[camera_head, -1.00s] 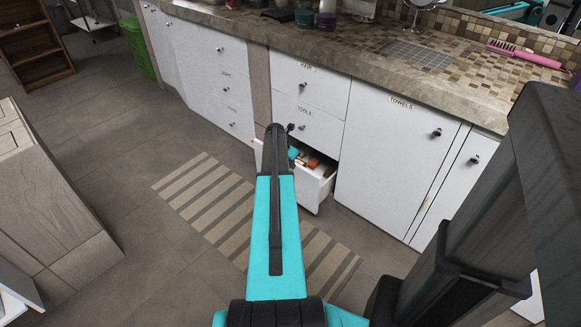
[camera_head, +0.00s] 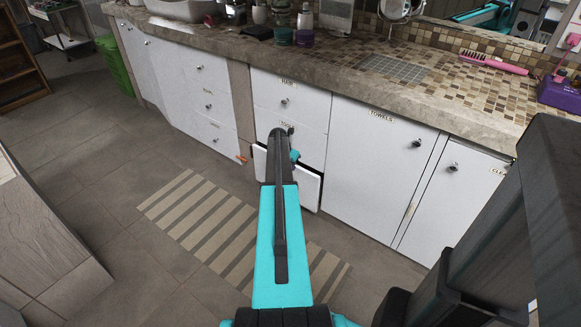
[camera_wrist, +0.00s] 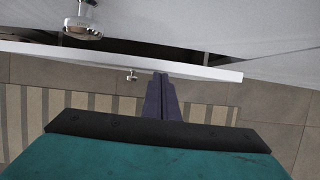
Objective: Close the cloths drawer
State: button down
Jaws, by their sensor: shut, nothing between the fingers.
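The bottom drawer (camera_head: 309,190) under the one labelled TOOLS stands slightly open, its white front a little out from the cabinet face. My arm covers its middle, and I cannot read its label. In the wrist view its white top edge (camera_wrist: 120,63) crosses the picture, with a dark narrow gap behind it and its small knob (camera_wrist: 132,76) below. My gripper (camera_wrist: 163,78) is shut and empty, its fingertips at the outer side of the drawer front near the top edge. I cannot tell whether they touch.
The TOOLS drawer (camera_head: 289,132) and the HAIR drawer (camera_head: 289,98) above are shut. The TOWELS door (camera_head: 374,170) to the right is shut. A striped mat (camera_head: 200,220) lies on the floor in front. A small orange thing (camera_head: 242,158) shows by the drawer's left side.

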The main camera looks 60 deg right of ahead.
jog(key=shift+w+a, duration=0.1)
jog(key=shift+a, duration=0.15)
jog(key=w+a+r+p, duration=0.1)
jog(key=a+r, duration=0.6)
jog(key=r, duration=0.2)
jog(key=shift+w+r, duration=0.15)
dwell(0.5)
jog(key=c, duration=2.5)
grip_release()
jog(key=shift+a, duration=0.1)
